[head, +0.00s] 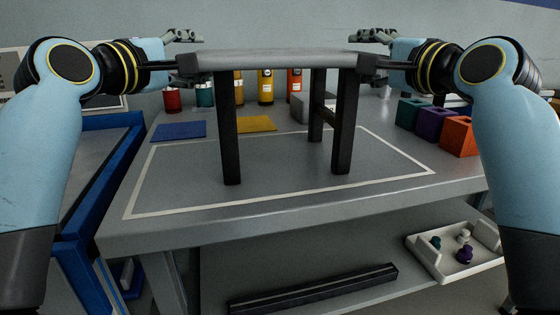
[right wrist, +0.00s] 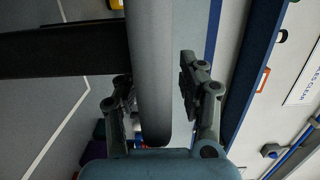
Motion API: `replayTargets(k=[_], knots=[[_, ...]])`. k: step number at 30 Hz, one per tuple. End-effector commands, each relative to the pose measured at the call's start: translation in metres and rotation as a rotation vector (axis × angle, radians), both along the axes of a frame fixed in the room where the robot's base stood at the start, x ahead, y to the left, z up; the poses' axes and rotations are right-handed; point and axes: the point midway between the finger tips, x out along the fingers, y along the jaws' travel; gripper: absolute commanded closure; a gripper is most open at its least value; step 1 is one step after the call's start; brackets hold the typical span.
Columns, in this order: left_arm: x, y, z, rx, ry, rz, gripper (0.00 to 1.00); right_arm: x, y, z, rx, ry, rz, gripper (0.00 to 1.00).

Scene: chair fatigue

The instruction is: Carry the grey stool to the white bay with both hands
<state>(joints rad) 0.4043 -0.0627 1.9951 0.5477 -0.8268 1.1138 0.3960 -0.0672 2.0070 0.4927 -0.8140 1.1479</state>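The grey stool (head: 275,60), with a flat grey seat and black legs, stands upright over the white bay (head: 276,205), a white outline on the grey table. I cannot tell whether its feet touch the tabletop. My left gripper (head: 188,50) is at the seat's left end, its fingers apart with the upper one above the seat. My right gripper (head: 368,52) is at the right end. In the right wrist view the seat edge (right wrist: 150,75) lies between its open fingers (right wrist: 160,90), with a gap beside one finger. The fourth leg is not clearly visible.
Behind the stool are a blue mat (head: 179,130), a yellow mat (head: 256,124) and several bottles and jars. Teal, purple and orange blocks (head: 459,136) stand at the table's right. A white tray (head: 455,252) and black bar (head: 313,289) lie on the shelf below.

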Motion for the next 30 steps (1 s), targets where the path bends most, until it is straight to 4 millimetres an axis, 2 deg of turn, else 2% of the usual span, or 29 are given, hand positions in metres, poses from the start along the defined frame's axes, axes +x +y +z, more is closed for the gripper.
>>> replayTargets(k=[7, 10, 22, 27, 30], knots=[[-0.001, 0.0, 0.0, 0.0, 0.0, 0.0, 0.59, 0.0, 0.0, 0.0, 0.001, 0.0, 0.001, 0.59], [-0.008, 0.004, -0.001, 0.001, 0.0, 0.0, 0.59, 0.0, 0.0, 0.0, 0.001, 0.0, 0.001, 0.59], [-0.084, 0.037, -0.002, 0.006, 0.002, -0.001, 0.59, 0.0, 0.0, 0.0, 0.001, 0.0, 0.001, 0.59], [-0.104, 0.046, -0.001, 0.003, 0.001, 0.001, 0.59, 0.0, 0.0, 0.0, 0.001, 0.0, 0.001, 0.59], [-0.109, 0.048, -0.001, 0.001, 0.001, -0.001, 0.59, -0.002, -0.001, -0.001, 0.0, 0.001, 0.0, 0.59]])
